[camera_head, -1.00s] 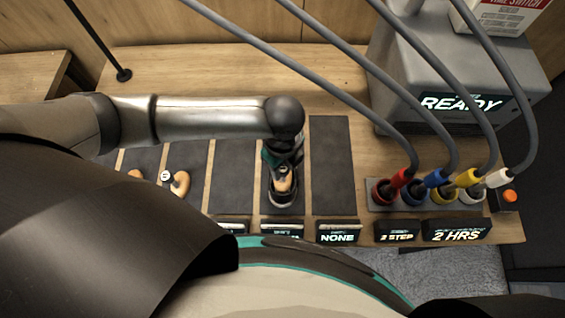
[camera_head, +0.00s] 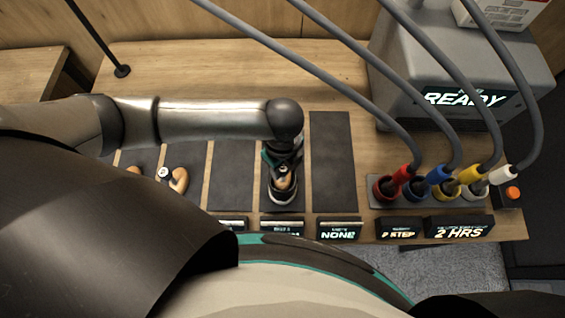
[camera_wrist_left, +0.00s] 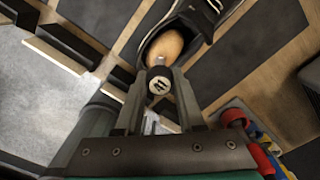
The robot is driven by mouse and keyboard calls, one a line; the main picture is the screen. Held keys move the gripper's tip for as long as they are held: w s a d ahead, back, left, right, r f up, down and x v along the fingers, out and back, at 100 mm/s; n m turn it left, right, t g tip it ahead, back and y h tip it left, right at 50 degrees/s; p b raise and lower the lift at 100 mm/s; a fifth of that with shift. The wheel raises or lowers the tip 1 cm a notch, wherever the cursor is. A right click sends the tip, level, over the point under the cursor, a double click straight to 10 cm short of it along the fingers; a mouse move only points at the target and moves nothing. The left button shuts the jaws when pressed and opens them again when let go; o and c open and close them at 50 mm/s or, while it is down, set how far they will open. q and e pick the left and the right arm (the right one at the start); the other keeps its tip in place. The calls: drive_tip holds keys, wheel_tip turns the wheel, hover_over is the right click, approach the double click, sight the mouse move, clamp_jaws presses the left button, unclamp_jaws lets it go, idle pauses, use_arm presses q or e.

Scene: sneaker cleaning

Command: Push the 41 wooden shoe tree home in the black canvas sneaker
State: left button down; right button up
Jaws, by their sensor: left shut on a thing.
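The black canvas sneaker (camera_head: 283,193) sits on a dark mat strip in the head view. It also shows in the left wrist view (camera_wrist_left: 203,17) at the top, with a pale sole edge. The wooden shoe tree (camera_wrist_left: 167,46) is in the sneaker's opening, and its round end knob with a number label (camera_wrist_left: 159,85) points out toward my gripper. My left gripper (camera_wrist_left: 158,95) is shut on the shoe tree at its knob end; it also shows from above in the head view (camera_head: 284,165). How deep the tree sits inside is hidden. My right gripper is not seen.
Other shoe trees (camera_head: 179,180) lie on mats to the left. An empty mat (camera_head: 331,160) is on the right. Coloured plugs with hoses (camera_head: 405,174) and a grey machine reading READY (camera_head: 460,100) stand further right. Small display boxes (camera_head: 338,230) line the front edge.

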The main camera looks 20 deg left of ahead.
use_arm(q)
drive_tip(key=shift+f, duration=0.45)
drive_tip(key=shift+c, duration=2.2)
unclamp_jaws()
wheel_tip(320, 180, up, 15)
drive_tip(key=shift+r+p, duration=0.15)
drive_tip(key=shift+p, duration=0.2)
drive_tip(key=shift+s, duration=0.15)
